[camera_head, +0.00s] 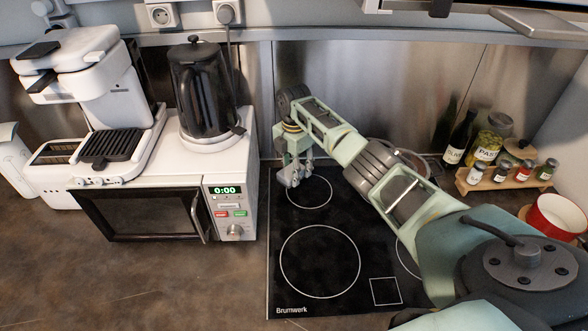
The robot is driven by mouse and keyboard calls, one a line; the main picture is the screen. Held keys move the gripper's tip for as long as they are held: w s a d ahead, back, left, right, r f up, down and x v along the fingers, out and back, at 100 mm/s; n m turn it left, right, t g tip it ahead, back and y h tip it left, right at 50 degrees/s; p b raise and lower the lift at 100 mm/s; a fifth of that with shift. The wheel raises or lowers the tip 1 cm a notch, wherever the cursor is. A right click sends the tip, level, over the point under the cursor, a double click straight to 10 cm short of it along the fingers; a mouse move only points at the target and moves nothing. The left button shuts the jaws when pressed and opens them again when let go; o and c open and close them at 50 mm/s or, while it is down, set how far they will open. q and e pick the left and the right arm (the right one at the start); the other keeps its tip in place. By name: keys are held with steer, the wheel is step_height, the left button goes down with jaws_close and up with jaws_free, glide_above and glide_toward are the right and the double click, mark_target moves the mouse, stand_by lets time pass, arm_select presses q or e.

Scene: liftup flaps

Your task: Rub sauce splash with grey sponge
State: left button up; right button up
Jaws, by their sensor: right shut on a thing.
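My right gripper (295,176) points down at the back left of the black hob (305,225), beside the rear left ring. It is shut on a small grey thing, which I take to be the grey sponge; the fingers hide most of it, and I cannot tell whether it touches the glass. I cannot make out a sauce splash; part of the hob is hidden behind my right arm. My left gripper is not in view.
A white microwave (224,197) stands left of the hob, with a black kettle (203,95) and coffee machine (95,85) on top. A wooden rack (507,182) with jars and a red pot (555,216) are at the right. The front left worktop is clear.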

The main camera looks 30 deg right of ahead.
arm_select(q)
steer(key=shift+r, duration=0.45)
arm_select(e)
steer(key=shift+r, duration=0.5)
step_height(320, 180, up, 3)
steer(key=p, duration=0.3)
steer(key=shift+r, duration=0.1)
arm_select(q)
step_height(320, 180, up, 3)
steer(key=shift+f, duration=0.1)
arm_select(e)
steer(key=shift+w, duration=0.1)
